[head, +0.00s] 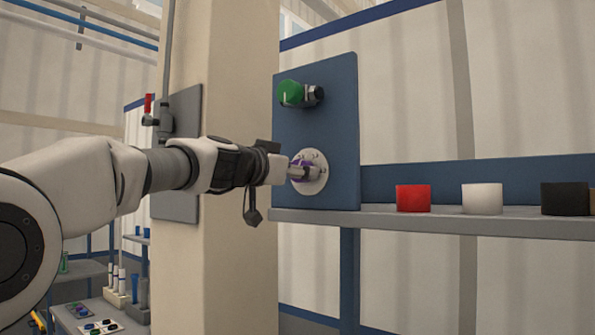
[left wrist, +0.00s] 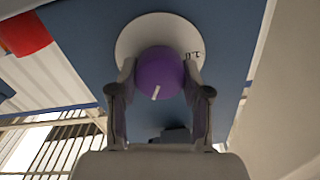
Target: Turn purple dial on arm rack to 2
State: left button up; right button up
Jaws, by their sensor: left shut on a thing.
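The purple dial (left wrist: 160,72) sits on a round white plate (head: 318,178) fixed to a blue upright panel (head: 340,120). A pale pointer line shows on the dial's face in the left wrist view. Some small marks show on the plate's right side there, too small to read surely. My left gripper (head: 296,172) is shut on the dial, one finger on each side; it also shows in the left wrist view (left wrist: 159,95). In the head view the gripper hides most of the dial. My right gripper is in neither view.
A green knob (head: 291,93) sits above the dial on the same panel. A beige column (head: 235,270) stands behind my left arm.

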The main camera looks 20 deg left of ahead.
pick_arm(q)
jog(key=shift+f, duration=0.1)
jog(key=shift+f+n+b, duration=0.1)
jog(key=shift+n+b, duration=0.25)
jog(key=shift+n, duration=0.75)
jog(key=n, duration=0.2)
jog(key=shift+n+b, duration=0.3)
jog(key=n, duration=0.3)
jog(key=shift+w, duration=0.1)
jog(key=shift+n, duration=1.8)
jog(key=o, duration=1.1)
jog(key=shift+o, duration=0.3)
jog(key=shift+w+d, duration=0.1)
jog(key=shift+w, duration=0.1)
